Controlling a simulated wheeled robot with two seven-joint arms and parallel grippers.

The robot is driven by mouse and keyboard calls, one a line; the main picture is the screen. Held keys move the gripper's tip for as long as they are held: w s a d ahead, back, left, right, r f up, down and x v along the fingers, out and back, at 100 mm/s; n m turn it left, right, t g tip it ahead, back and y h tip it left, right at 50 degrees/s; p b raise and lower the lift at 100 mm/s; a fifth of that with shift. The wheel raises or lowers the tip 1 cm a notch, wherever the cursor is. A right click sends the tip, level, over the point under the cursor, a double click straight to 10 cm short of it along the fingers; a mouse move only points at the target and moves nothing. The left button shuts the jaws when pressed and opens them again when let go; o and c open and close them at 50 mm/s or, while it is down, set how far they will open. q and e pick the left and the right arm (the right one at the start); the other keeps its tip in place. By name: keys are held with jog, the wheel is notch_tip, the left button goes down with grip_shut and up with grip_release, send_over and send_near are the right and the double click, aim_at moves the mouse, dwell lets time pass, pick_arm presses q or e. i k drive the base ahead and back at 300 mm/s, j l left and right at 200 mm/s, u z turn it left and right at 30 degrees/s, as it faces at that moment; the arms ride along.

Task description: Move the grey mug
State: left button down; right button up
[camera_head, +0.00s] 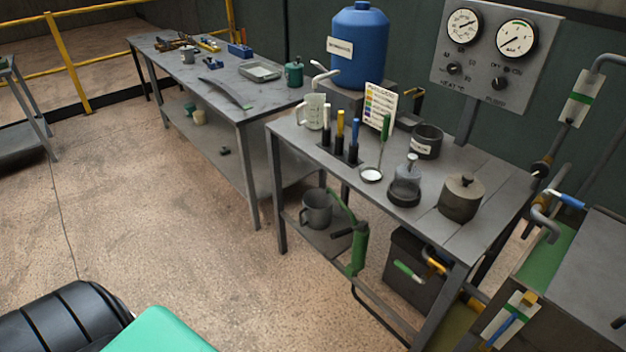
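A grey mug (318,209) stands upright on the lower shelf of the near workbench (440,240), toward its left end. Its handle is on the left side. A green tool with a hose (358,248) is just right of the mug, partly over the shelf. Neither of my grippers shows in the head view. A black ribbed part and a teal part at the bottom left look like my own body, with no fingers visible.
The bench top holds a clear jug (313,112), coloured-handled tools (340,135), a lidded pot (461,198) and flasks. A blue tank (358,48) stands behind. A second metal table (215,80) is at the back left. The floor (170,220) in front is clear.

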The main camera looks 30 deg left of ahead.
aim_at(318, 205)
jog(key=i+j+z, duration=0.15)
jog(key=j, duration=0.65)
jog(key=j+z, duration=0.1)
jog(key=j, duration=0.7)
jog(key=i+j+z, duration=0.15)
jog(key=j, duration=0.7)
